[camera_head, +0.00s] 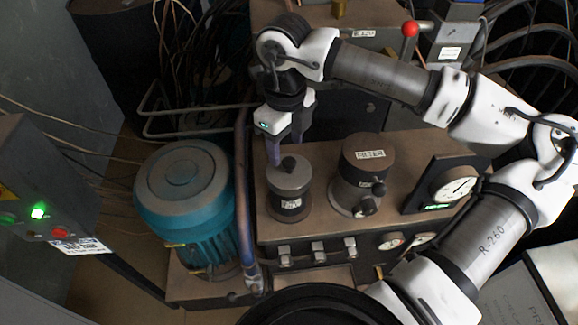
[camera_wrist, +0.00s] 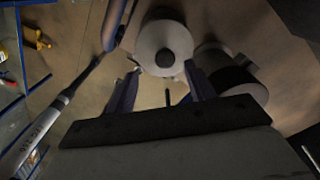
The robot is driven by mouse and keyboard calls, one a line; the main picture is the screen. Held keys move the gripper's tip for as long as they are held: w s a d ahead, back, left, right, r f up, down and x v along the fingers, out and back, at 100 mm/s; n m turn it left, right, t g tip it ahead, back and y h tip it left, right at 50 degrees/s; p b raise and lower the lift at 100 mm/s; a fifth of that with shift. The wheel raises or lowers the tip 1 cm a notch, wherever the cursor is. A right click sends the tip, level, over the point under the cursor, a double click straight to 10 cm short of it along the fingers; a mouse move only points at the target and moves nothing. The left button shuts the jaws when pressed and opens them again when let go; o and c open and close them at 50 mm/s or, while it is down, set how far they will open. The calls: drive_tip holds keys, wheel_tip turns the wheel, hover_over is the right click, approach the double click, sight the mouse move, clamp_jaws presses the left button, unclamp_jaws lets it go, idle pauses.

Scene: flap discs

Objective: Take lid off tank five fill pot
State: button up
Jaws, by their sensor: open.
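A grey cylindrical pot (camera_head: 287,205) stands on the brown machine top. Its wider round lid (camera_head: 289,180) sits on it and has a small dark knob (camera_head: 288,164). A pale label on the pot is too small to read, so I cannot tell which tank it names. My gripper (camera_head: 284,150) is open and empty, pointing down just behind and above the knob. In the wrist view, the lid (camera_wrist: 150,42) and its knob (camera_wrist: 165,58) lie beyond the two spread fingers, roughly centred between them. The fingers look apart from the knob.
A larger canister labelled FILTER (camera_head: 362,165) stands close to the right of the pot. A gauge (camera_head: 457,188) is further right. A teal motor (camera_head: 185,200) and an upright pipe (camera_head: 243,200) are left. Switches (camera_head: 318,252) line the front.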

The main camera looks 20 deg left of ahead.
sight(289, 161)
drive_tip(key=shift+w+d+f+p, duration=0.15)
drive_tip(key=shift+f+p, duration=0.45)
drive_tip(key=shift+f, duration=0.95)
drive_tip(key=shift+w+d+f+p, duration=0.15)
drive_tip(key=shift+f+p, duration=0.4)
drive_tip(key=shift+f, duration=0.95)
drive_tip(key=shift+c, duration=0.4)
drive_tip(key=c, duration=1)
drive_tip(key=shift+c, duration=0.2)
drive_tip(key=shift+r, duration=0.1)
wheel_tip(289, 161, up, 20)
drive_tip(key=b, duration=0.3)
